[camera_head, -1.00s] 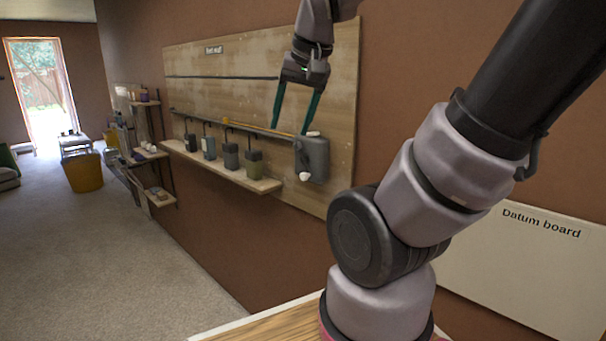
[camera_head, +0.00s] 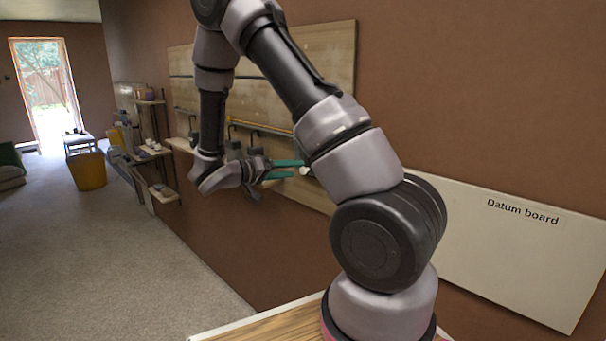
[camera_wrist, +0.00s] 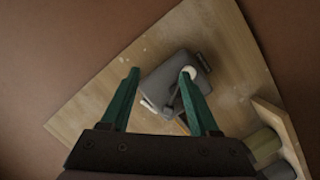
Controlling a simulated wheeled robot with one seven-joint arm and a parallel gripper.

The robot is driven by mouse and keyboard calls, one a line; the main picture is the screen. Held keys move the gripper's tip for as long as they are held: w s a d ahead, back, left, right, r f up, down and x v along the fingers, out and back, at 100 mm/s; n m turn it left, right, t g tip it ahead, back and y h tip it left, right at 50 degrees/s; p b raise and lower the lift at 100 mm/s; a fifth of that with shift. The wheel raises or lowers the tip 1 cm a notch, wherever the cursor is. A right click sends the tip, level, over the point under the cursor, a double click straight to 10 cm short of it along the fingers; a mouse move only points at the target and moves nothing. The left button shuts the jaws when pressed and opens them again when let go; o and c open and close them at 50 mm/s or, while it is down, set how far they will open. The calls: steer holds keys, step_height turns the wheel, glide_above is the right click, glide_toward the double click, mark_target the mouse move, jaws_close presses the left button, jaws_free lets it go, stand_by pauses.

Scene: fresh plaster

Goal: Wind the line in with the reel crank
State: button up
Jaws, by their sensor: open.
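The reel is a dark grey box (camera_wrist: 160,84) on the wooden wall board, seen between my fingers in the wrist view. Its crank has a dark arm (camera_wrist: 173,97) and a round pale knob (camera_wrist: 189,72). The knob overlaps the right fingertip there; I cannot tell whether they touch. My gripper (camera_wrist: 159,74) has two teal fingers, apart, with nothing held between them. In the head view my gripper (camera_head: 297,169) points right toward the pale knob (camera_head: 305,171), and my arm hides most of the reel. A thin yellow line or rod (camera_head: 262,127) runs along the board.
The wooden board (camera_head: 325,50) hangs on the brown wall. A shelf with several dark containers sits below it, partly behind my arm. A white Datum board (camera_head: 500,250) is at right. A yellow bin (camera_head: 88,170) stands far left.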

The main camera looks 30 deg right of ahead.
mark_target(301, 171)
step_height(301, 171, down, 4)
steer(key=w+a+n+t, duration=0.1)
steer(key=w+a+t, duration=0.2)
steer(key=t, duration=0.1)
steer(key=shift+h, duration=0.4)
steer(key=x, duration=1)
steer(key=shift+d, duration=0.45)
jaws_close()
